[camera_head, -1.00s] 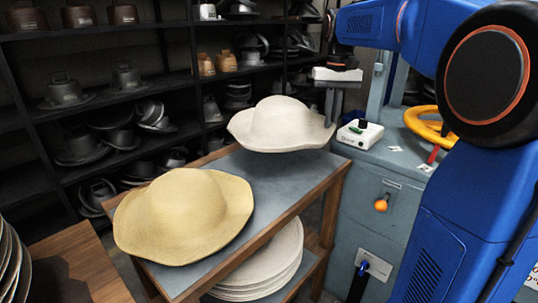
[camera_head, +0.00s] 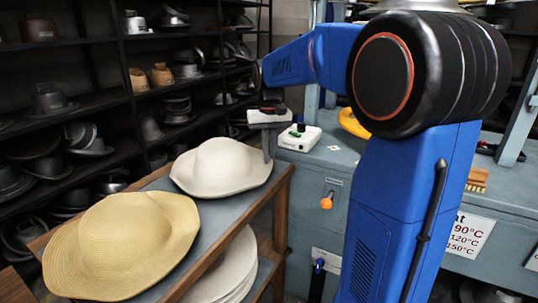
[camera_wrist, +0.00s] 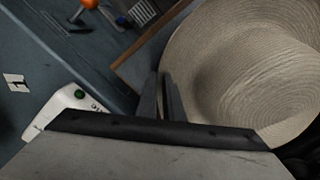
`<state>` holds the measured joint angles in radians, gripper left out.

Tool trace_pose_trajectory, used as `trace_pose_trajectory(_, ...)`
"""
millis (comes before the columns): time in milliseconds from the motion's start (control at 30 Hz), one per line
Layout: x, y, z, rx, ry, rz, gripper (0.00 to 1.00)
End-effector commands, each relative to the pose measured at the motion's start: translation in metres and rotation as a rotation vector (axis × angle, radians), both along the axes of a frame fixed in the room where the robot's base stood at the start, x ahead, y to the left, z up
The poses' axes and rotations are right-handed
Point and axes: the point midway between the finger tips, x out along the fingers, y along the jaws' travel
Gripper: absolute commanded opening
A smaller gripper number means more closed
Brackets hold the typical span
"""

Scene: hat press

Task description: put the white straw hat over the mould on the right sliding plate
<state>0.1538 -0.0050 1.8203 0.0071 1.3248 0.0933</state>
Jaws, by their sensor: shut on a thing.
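The white straw hat (camera_head: 222,160) sits on the far end of a wooden-framed stand, crown up. My gripper (camera_head: 268,150) is at the right edge of its brim, fingers pointing down. In the wrist view, my gripper (camera_wrist: 166,98) has its two fingers close together at the edge of the white hat (camera_wrist: 235,70), shut on the brim. The hat looks level and on or very near the stand's top; a small gap cannot be told. The mould and the right sliding plate are not in view.
A yellow straw hat (camera_head: 125,240) lies in front on the same stand (camera_head: 208,214). More white hats (camera_head: 232,268) are stacked on its lower shelf. A white box with a green switch (camera_head: 299,138) is on the blue-grey machine (camera_head: 335,165). Dark shelves of moulds stand behind.

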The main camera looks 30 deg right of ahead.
Motion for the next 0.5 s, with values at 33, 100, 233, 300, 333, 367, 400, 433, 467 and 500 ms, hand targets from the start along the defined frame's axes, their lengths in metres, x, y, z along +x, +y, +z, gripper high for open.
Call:
trace_pose_trajectory(33,0.0,0.0,0.0005,0.0,-0.001,0.0,0.0)
trace_pose_trajectory(100,0.0,0.0,0.0005,0.0,0.0,0.0,0.0)
trace_pose_trajectory(233,0.0001,0.0,-0.0016,0.0,0.0,0.0,0.0)
trace_pose_trajectory(300,0.0002,0.0,-0.0019,0.0,-0.001,0.0,0.17)
trace_pose_trajectory(333,0.0002,0.0,-0.0019,0.0,-0.001,0.0,0.24)
trace_pose_trajectory(367,0.0002,0.0,-0.0019,0.0,-0.001,0.0,0.26)
trace_pose_trajectory(400,0.0001,0.0,-0.0018,0.0,-0.001,0.0,0.26)
trace_pose_trajectory(433,0.0001,0.0,-0.0018,0.0,-0.001,0.0,0.26)
trace_pose_trajectory(467,0.0001,0.0,-0.0018,0.0,-0.001,0.0,0.26)
trace_pose_trajectory(500,0.0001,0.0,-0.0018,0.0,-0.001,0.0,0.26)
